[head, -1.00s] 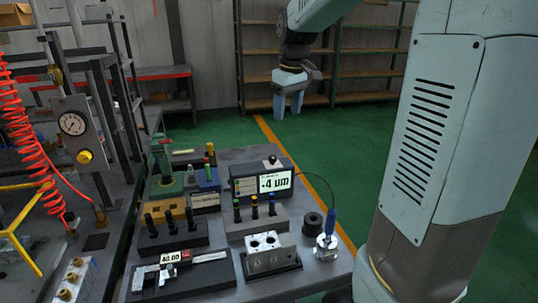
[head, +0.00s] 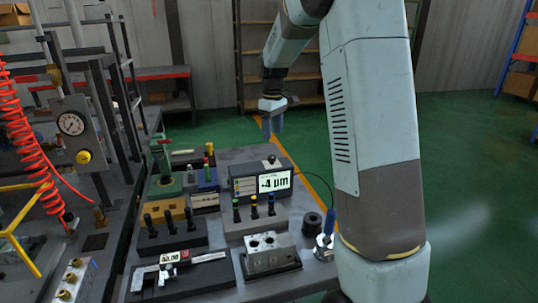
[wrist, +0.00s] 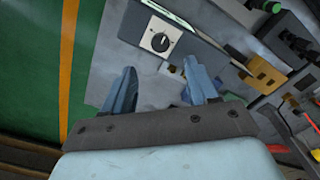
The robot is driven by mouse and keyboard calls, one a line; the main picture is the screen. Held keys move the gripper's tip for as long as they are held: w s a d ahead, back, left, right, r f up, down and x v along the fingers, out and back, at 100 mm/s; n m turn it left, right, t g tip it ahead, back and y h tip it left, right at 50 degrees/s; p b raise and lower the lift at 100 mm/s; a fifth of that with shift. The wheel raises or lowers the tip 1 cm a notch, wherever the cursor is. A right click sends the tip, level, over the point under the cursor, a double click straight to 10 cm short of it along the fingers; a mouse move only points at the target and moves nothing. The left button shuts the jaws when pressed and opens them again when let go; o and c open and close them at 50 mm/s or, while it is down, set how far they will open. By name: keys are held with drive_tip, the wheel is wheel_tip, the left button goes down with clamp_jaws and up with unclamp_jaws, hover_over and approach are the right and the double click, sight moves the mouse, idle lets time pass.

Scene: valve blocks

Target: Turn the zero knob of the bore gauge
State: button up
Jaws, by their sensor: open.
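The bore gauge's readout box (head: 235,187) stands on the grey bench, with a lit display (head: 275,182) showing a µm reading. Its zero knob (head: 273,160) sits on the box top. In the wrist view the knob (wrist: 160,42) is a dark dial with a pale mark on a white square plate. My gripper (head: 271,128) hangs fingers down, above and behind the box, apart from the knob. In the wrist view my gripper (wrist: 160,68) is open and empty, with the knob ahead between the finger directions. The gauge's blue-handled probe (head: 329,222) stands at the bench's right.
A block with several coloured pins (head: 256,222) stands before the box. A metal block with bores (head: 270,252), a dark ring (head: 312,223) and a caliper (head: 190,266) are nearer the front. A green-based stand (head: 165,185) is left. Open green floor lies behind the bench.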

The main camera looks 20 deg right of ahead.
sight(272, 156)
wheel_tip(272, 156, down, 10)
drive_tip(key=shift+r, duration=0.25)
idle(0.3)
drive_tip(key=c, duration=1)
drive_tip(key=shift+a, duration=0.35)
drive_tip(key=shift+c, duration=0.2)
drive_tip(key=shift+d, duration=0.25)
